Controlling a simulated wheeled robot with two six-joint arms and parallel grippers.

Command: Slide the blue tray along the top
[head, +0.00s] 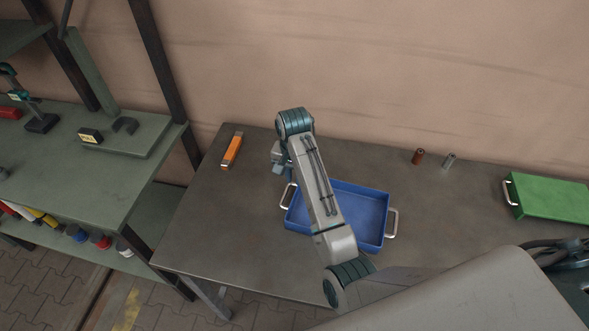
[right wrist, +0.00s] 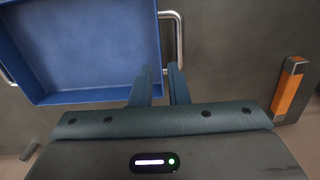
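The blue tray (head: 362,212) lies flat on the dark table, with a metal handle on its left (head: 285,197) and right (head: 392,224) ends. My right arm crosses above it and hides part of its inside. My right gripper (head: 282,164) is at the tray's far left corner. In the right wrist view, my right gripper (right wrist: 161,70) has its fingers apart, one over the blue tray's edge (right wrist: 95,96) and one by the end of the near handle (right wrist: 180,38). Contact is unclear. My left gripper is out of view.
The dark table (head: 225,235) has an orange block (head: 232,150) at its left, two small cylinders, brown (head: 418,157) and grey (head: 449,160), at the back, and a green tray (head: 552,198) at the right. A loaded shelf (head: 60,165) stands left. Bare tabletop lies left of the blue tray.

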